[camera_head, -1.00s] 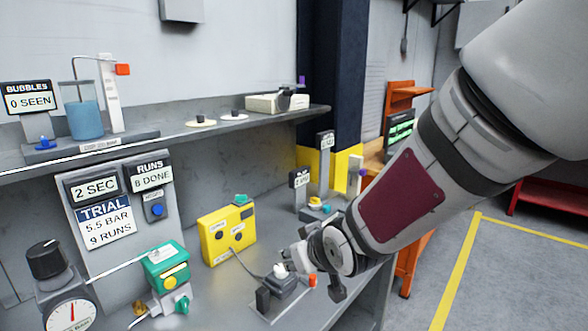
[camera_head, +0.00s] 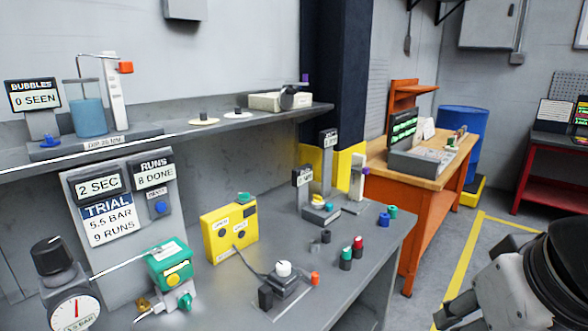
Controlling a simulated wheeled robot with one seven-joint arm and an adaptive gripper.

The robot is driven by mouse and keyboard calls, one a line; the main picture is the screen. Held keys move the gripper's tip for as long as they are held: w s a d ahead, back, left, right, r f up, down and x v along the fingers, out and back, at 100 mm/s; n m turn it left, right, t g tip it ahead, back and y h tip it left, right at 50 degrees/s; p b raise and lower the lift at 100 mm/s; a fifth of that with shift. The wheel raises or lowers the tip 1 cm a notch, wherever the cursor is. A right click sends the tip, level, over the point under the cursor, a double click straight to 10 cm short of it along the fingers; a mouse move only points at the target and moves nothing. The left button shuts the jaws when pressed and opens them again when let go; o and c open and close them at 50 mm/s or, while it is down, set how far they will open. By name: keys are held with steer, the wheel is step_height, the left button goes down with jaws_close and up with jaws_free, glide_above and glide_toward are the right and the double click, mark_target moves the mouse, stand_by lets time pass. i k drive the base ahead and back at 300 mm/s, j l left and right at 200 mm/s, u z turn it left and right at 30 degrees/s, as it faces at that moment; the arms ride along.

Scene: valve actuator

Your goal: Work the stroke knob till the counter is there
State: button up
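The runs counter (camera_head: 155,174) reads 8 DONE. The trial card (camera_head: 107,222) below the 2 SEC display (camera_head: 98,186) reads 5.5 BAR, 9 RUNS. A white-topped knob (camera_head: 284,268) stands on a small dark box on the bench, with a cable to the yellow box (camera_head: 230,232). I see no label naming it the stroke knob. The green valve actuator (camera_head: 169,263) sits left of it. My gripper (camera_head: 452,312) is at the lower right, well away from the knob and partly cut off by the frame; its finger opening is unclear.
A pressure gauge with black knob (camera_head: 47,259) stands front left. Small coloured pieces (camera_head: 357,245) lie on the bench's right. The shelf (camera_head: 180,138) holds the bubble beaker (camera_head: 88,117); its display (camera_head: 33,96) reads 0 SEEN. An orange workbench (camera_head: 425,180) stands behind; floor is clear front right.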

mark_target(185, 301)
steer(key=u, duration=1.65)
steer(key=i, duration=0.3)
steer(key=z, duration=0.65)
steer(key=k+u, duration=0.25)
steer(key=l+u, duration=0.1)
steer(key=u, duration=0.15)
